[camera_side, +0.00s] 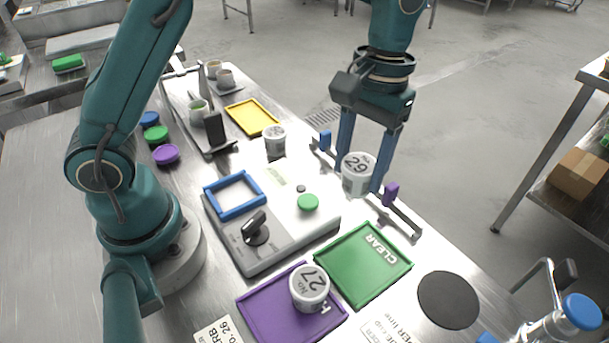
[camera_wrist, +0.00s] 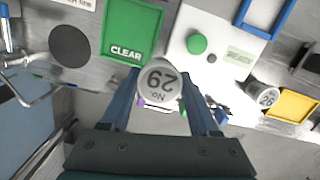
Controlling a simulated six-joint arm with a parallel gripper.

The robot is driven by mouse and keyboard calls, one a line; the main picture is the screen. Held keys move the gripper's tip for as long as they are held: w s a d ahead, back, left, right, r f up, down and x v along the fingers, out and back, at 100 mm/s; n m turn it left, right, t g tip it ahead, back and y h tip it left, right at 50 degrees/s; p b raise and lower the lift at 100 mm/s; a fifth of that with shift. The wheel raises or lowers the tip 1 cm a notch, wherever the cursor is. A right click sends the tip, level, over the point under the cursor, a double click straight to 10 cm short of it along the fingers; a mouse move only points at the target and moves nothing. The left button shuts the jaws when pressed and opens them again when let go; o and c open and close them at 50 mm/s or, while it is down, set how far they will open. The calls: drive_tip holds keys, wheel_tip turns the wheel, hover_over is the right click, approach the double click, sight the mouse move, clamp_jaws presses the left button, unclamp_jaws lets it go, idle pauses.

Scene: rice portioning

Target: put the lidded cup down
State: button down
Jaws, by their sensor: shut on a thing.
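My gripper (camera_side: 362,165) is shut on a white lidded cup marked 29 (camera_side: 358,172), one finger on each side of it. The cup also shows between the fingers in the wrist view (camera_wrist: 159,80), lid toward the camera. In the side view it appears held above the metal rail at the right edge of the bench; the exact height is hard to tell. Another lidded cup, No. 27 (camera_side: 310,287), stands on the purple tray (camera_side: 262,311). A third cup (camera_side: 275,139) stands behind the machine, and the wrist view shows it marked 26 (camera_wrist: 266,97).
The green tray marked CLEAR (camera_side: 345,272) looks empty. The yellow tray (camera_side: 252,117) looks empty too. The grey machine (camera_side: 285,233) with a blue frame (camera_side: 235,194) and green button (camera_side: 308,202) fills the middle. A black disc (camera_side: 448,299) and a tap (camera_side: 560,318) are at front right.

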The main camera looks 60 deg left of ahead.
drive_tip(key=d+f, duration=0.1)
drive_tip(key=d, duration=0.1)
drive_tip(key=d+f, duration=0.1)
drive_tip(key=d, duration=0.1)
drive_tip(key=d+f, duration=0.2)
drive_tip(key=shift+s+d, duration=0.15)
drive_tip(key=shift+d, duration=0.15)
drive_tip(key=shift+f, duration=2)
drive_tip(key=shift+f, duration=0.15)
drive_tip(key=shift+c, duration=0.6)
unclamp_jaws()
